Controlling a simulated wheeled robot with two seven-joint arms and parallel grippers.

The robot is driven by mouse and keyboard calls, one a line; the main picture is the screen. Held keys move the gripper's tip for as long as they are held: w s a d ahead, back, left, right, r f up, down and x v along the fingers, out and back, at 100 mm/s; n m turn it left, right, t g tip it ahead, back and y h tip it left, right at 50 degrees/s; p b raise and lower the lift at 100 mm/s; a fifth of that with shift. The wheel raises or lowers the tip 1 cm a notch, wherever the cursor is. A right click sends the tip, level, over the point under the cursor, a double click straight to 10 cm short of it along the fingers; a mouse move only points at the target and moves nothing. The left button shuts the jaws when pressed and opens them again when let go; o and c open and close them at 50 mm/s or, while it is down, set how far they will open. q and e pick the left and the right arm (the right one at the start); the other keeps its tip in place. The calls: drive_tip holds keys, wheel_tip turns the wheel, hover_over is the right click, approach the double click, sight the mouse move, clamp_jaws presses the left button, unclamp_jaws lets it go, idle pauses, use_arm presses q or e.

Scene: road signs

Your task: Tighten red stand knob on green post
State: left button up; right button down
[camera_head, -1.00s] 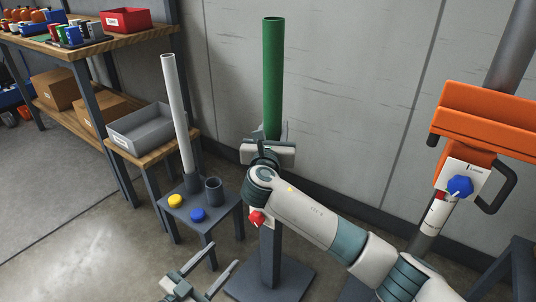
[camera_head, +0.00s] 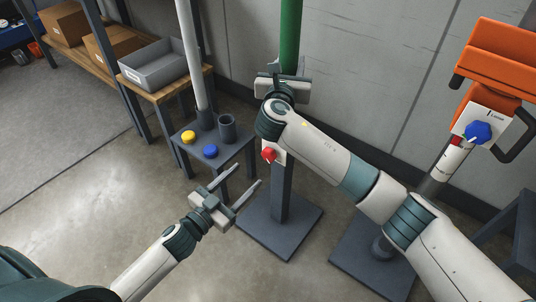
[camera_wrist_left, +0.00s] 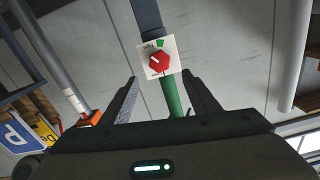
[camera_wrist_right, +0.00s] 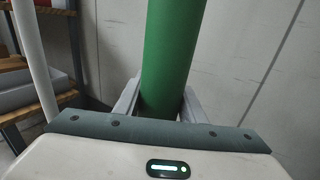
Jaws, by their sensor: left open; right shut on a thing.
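The green post (camera_head: 290,38) stands upright in a dark grey stand (camera_head: 280,205) with a square base. My right gripper (camera_head: 284,84) is shut on the post; the right wrist view shows the green tube (camera_wrist_right: 172,50) between its fingers. The red knob (camera_head: 268,154) sits on a white plate on the stand, below my right gripper. In the left wrist view the red knob (camera_wrist_left: 159,62) shows ahead, with a white pointer line and a green mark on the plate. My left gripper (camera_head: 245,181) is open and empty, apart from the knob, below and left of it.
A small dark table (camera_head: 214,146) holds a yellow knob (camera_head: 188,137), a blue knob (camera_head: 210,151), a cup (camera_head: 227,128) and a white post (camera_head: 190,50). A grey bin (camera_head: 165,66) stands behind.

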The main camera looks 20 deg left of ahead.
sight(266, 156)
use_arm(q)
drive_tip(key=shift+w, duration=0.1)
drive_tip(key=shift+x, duration=5.9)
drive_tip(key=shift+c, duration=0.7)
drive_tip(key=c, duration=0.9)
